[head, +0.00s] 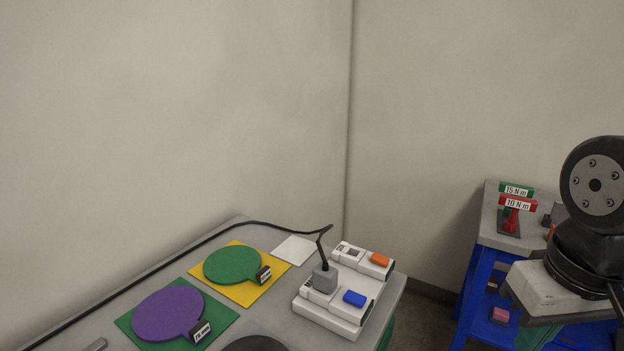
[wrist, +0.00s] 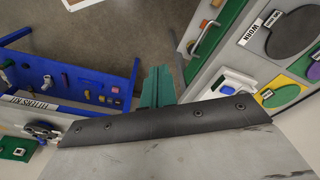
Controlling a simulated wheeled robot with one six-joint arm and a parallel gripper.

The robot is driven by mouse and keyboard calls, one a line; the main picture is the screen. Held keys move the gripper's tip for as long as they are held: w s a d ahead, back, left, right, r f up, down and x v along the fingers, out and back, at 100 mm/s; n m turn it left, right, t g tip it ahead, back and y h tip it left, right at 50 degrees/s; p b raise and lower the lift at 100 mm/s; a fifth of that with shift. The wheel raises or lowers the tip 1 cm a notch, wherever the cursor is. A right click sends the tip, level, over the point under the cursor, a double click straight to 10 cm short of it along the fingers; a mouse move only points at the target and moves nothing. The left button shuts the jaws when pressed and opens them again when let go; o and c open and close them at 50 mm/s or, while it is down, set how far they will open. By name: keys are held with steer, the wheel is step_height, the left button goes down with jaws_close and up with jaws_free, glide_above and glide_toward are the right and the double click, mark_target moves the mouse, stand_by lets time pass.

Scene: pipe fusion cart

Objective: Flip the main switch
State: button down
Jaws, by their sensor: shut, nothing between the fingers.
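A white switch unit (head: 330,318) sits at the right end of the grey cart top, with a blue rocker (head: 354,298), an orange rocker (head: 379,259) and a grey plug (head: 324,279) with a black cable. No readable label tells which is the main switch. A white unit also shows in the wrist view (wrist: 226,84), small and partly hidden by my gripper's mount. My gripper (wrist: 157,76) has green fingers, shut and empty, well apart from the unit. In the head view its green fingers (head: 538,337) are at the lower right, partly cut off.
The cart top (head: 250,321) holds a green disc (head: 232,264) on a yellow plate, a purple disc (head: 168,314) on a green plate and a white square (head: 295,249). A blue-framed table (head: 472,285) with torque tools stands at the right. Dark floor lies between them.

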step_height(320, 180, up, 2)
steer(key=r+n+g, duration=0.1)
steer(key=n, duration=2.8)
glide_above(349, 294)
steer(key=shift+f, duration=0.25)
step_height(349, 294, down, 14)
steer(key=shift+f, duration=0.1)
